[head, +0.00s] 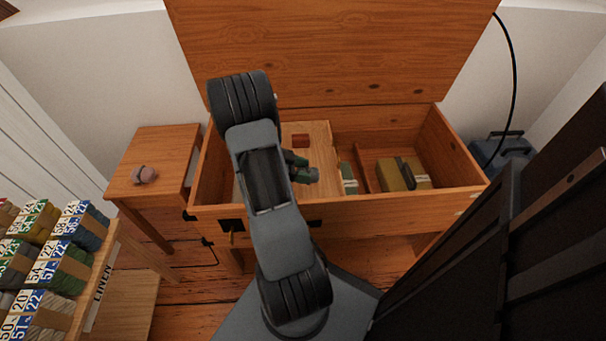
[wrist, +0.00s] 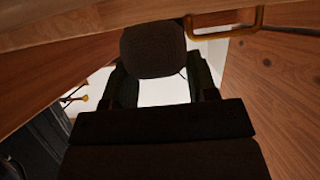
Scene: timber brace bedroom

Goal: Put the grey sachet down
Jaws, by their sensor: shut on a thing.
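The grey sachet (wrist: 153,50) is a dark, rounded, cloth-like bundle in the wrist view. It sits between the two fingers of my gripper (wrist: 158,78), which is shut on it. In the head view the small grey end of the sachet (head: 312,175) shows at the tips of my gripper (head: 300,166), inside the open wooden chest (head: 400,208). They are over the chest's left part, by a pale wooden tray (head: 322,144). My arm hides much of that part, and I cannot tell whether the sachet touches anything beneath it.
The chest lid (head: 340,60) stands open behind. A green-grey bundle (head: 348,178) and an olive box (head: 396,176) lie in the chest. A side table (head: 160,150) at left bears a small pinkish-brown bundle (head: 144,175). A rack of labelled linen packs (head: 45,260) stands front left.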

